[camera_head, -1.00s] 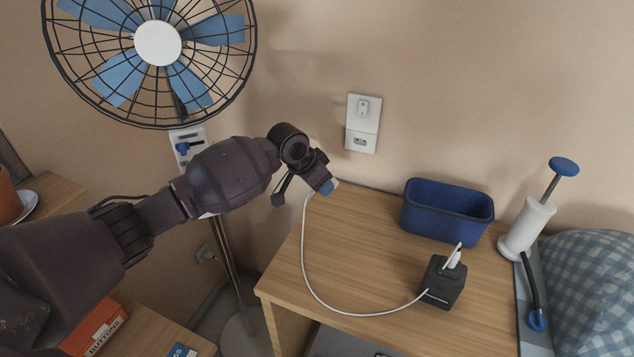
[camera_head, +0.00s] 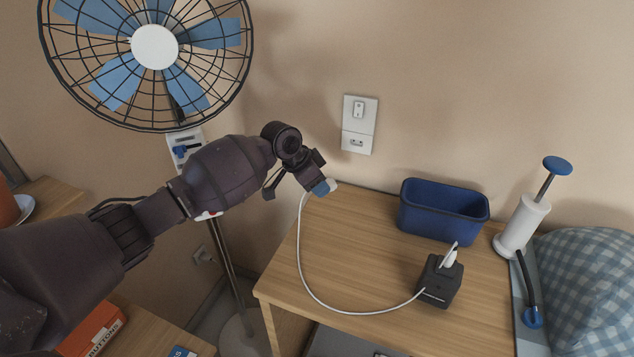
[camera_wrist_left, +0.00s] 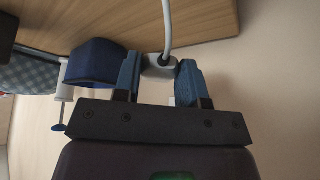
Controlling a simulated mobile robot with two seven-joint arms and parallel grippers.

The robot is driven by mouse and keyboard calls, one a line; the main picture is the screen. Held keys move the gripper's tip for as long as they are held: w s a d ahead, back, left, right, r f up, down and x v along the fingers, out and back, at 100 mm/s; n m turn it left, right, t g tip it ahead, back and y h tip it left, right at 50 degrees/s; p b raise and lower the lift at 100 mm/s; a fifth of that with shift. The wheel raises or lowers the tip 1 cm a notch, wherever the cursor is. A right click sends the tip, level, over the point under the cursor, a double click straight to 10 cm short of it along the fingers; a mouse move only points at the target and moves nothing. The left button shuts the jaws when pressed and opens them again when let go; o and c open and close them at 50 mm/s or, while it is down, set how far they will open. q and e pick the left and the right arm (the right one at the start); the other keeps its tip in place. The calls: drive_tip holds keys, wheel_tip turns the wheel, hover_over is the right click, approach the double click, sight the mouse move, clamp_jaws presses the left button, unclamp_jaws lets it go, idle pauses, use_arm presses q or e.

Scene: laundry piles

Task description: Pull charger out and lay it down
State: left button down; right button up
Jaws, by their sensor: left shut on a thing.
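My left gripper (camera_head: 325,187) is shut on the charger near the back left edge of the wooden table (camera_head: 350,265). In the left wrist view the charger (camera_wrist_left: 159,68) sits between the two blue fingertips (camera_wrist_left: 160,78), with its cable leading away. I cannot tell whether the charger touches the table. The wall socket (camera_head: 357,142) has nothing plugged into its lower part. The cable's other end meets a dark grey cube (camera_head: 438,284) on the table. My right gripper is out of view.
A blue bin (camera_head: 443,211) stands at the table's back right. A standing fan (camera_head: 154,47) is at left behind my arm. The table's middle is clear, apart from the cable.

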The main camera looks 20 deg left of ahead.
use_arm(q)
drive_tip(key=shift+f+b, duration=0.6)
drive_tip(key=shift+f, duration=1.5)
wheel_tip(320, 180, down, 2)
drive_tip(key=shift+b, duration=0.3)
drive_tip(key=shift+f, duration=0.7)
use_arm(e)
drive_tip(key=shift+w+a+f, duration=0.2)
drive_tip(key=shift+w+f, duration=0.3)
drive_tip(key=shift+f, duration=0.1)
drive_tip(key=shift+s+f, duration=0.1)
use_arm(q)
drive_tip(key=c, duration=0.9)
unclamp_jaws()
drive_tip(key=shift+c, duration=0.2)
drive_tip(key=shift+o, duration=1.7)
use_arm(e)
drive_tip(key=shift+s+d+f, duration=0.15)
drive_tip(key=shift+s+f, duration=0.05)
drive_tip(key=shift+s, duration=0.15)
